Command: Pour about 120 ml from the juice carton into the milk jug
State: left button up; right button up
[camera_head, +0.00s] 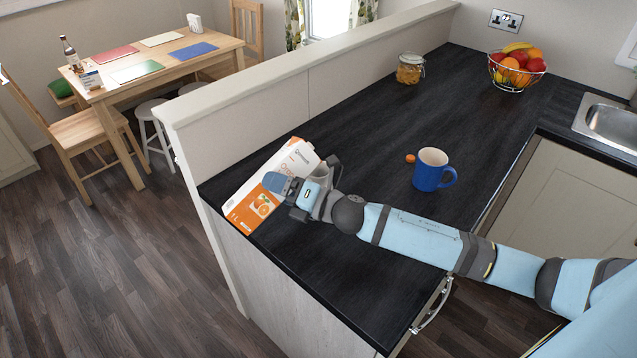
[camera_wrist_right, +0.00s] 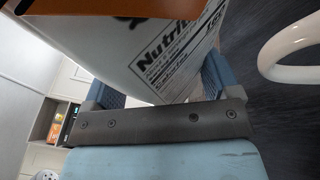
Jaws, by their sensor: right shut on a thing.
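The juice carton (camera_head: 243,199), white and orange with a picture of oranges, is tilted over the near left end of the dark counter. My right gripper (camera_head: 291,190) is shut on it. In the right wrist view the carton's printed white side (camera_wrist_right: 150,55) fills the space between the fingers (camera_wrist_right: 160,98). A white curved handle (camera_wrist_right: 290,73), which looks like the milk jug's, shows at the right of that view. The jug's body is not clear in the head view, where my gripper and the carton cover that spot. Any liquid is hidden. My left gripper is out of view.
A blue mug (camera_head: 433,172) and a small orange cap (camera_head: 410,158) stand right of the carton. A glass jar (camera_head: 410,70) and a fruit bowl (camera_head: 516,72) are farther back. A low wall (camera_head: 300,75) edges the counter's left side. The middle back counter is clear.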

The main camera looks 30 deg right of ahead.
aim_at(278, 169)
jog(key=shift+a+f+m+t+b, duration=0.25)
jog(key=shift+m+t+b, duration=0.25)
jog(key=shift+b, duration=0.4)
jog(key=shift+r+m, duration=0.4)
jog(key=shift+r, duration=0.2)
jog(key=shift+d+r+m+t, duration=0.3)
jog(key=shift+r+m, duration=0.25)
jog(key=shift+m, duration=0.15)
jog(key=shift+a, duration=0.1)
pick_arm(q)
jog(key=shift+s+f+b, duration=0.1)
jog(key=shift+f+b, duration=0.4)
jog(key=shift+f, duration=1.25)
pick_arm(e)
jog(key=shift+m+t, duration=0.3)
jog(key=shift+m, duration=0.4)
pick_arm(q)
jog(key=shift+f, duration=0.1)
pick_arm(e)
jog(key=shift+r, duration=0.1)
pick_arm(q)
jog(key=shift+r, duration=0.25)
pick_arm(e)
jog(key=shift+r+m, duration=0.4)
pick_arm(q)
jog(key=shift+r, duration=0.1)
pick_arm(e)
jog(key=shift+r+t, duration=0.15)
jog(key=shift+t, duration=0.15)
